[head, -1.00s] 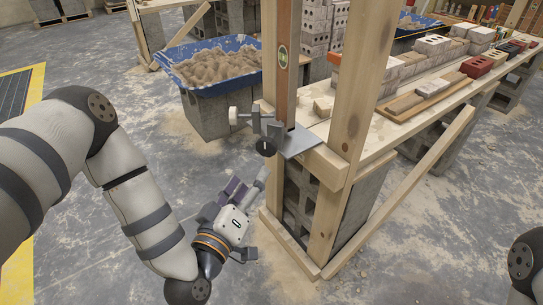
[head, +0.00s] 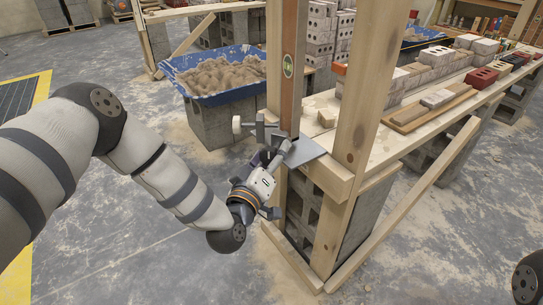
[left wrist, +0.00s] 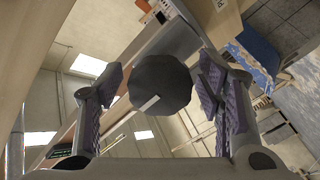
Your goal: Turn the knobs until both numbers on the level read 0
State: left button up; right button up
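A brown upright level (head: 289,95) with a small green-edged window (head: 289,64) stands at the end of the bench; I cannot read its numbers. A pale knob (head: 237,125) sticks out to the left of the dark fixture at its foot. A dark knob with a white pointer line shows in the left wrist view (left wrist: 160,88), between my two fingers with a gap on each side. In the head view my gripper hides this knob. My left gripper (head: 268,162) is open around the dark knob, at the fixture's front. My right gripper is out of view.
A wooden post (head: 355,100) stands right of the level. A grey metal plate (head: 302,151) lies at the bench corner. A blue tub of mortar (head: 215,98) stands on blocks behind. Bricks (head: 485,76) lie along the bench. The floor at front left is clear.

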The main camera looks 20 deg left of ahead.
pick_arm(q)
jog(key=c, duration=0.9)
jog(key=shift+r+m, duration=0.1)
jog(key=shift+m, duration=0.3)
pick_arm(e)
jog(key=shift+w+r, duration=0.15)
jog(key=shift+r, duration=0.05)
pick_arm(q)
jog(key=m+p, duration=0.1)
jog(key=m, duration=0.2)
jog(key=shift+r+p, duration=0.1)
jog(key=shift+p, duration=0.25)
jog(key=m+p, duration=0.1)
jog(key=m, duration=0.2)
jog(key=shift+m, duration=0.3)
jog(key=m+p, duration=0.1)
jog(key=m, duration=1)
jog(key=shift+a+f+p, duration=0.1)
jog(key=shift+f+p, duration=0.1)
jog(key=shift+p, duration=0.2)
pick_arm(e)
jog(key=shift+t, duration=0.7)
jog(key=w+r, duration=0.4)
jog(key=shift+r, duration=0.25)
pick_arm(q)
jog(key=shift+m, duration=0.3)
